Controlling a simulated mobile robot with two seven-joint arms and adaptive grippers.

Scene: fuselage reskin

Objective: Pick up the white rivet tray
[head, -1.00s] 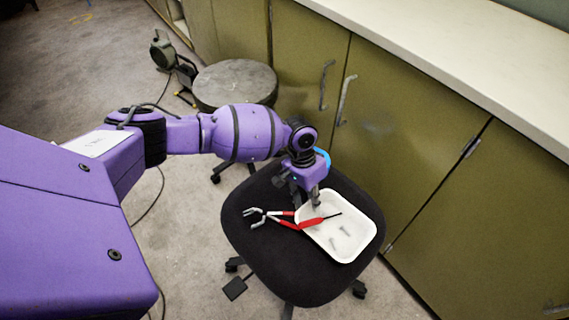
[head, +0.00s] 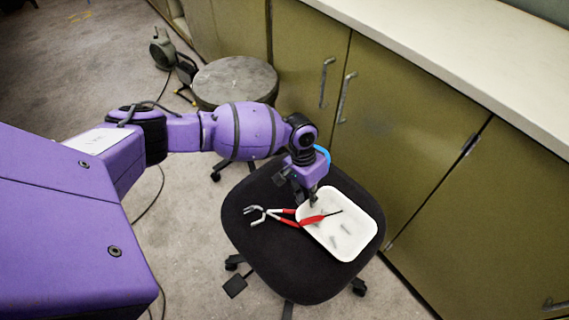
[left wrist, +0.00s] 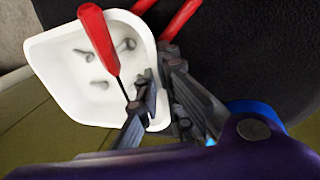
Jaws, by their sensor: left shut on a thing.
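The white rivet tray (head: 357,246) lies on the seat of a black chair. It holds several small grey rivets (left wrist: 100,84). Red-handled pliers (head: 283,218) lie on the seat with a red handle reaching over the tray's left side. A red screwdriver (left wrist: 98,38) with a dark shaft lies across the tray. My left gripper (head: 310,200) is at the tray's upper left edge, pointing down. In the left wrist view the gripper (left wrist: 160,105) has its fingers on either side of the tray's rim, shut on it. My right gripper is not in view.
The black chair seat (head: 270,265) has bare room left of and below the tray. Olive cabinets (head: 430,180) stand close on the right under a pale counter (head: 450,55). A round grey stool (head: 235,82) stands behind my left arm.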

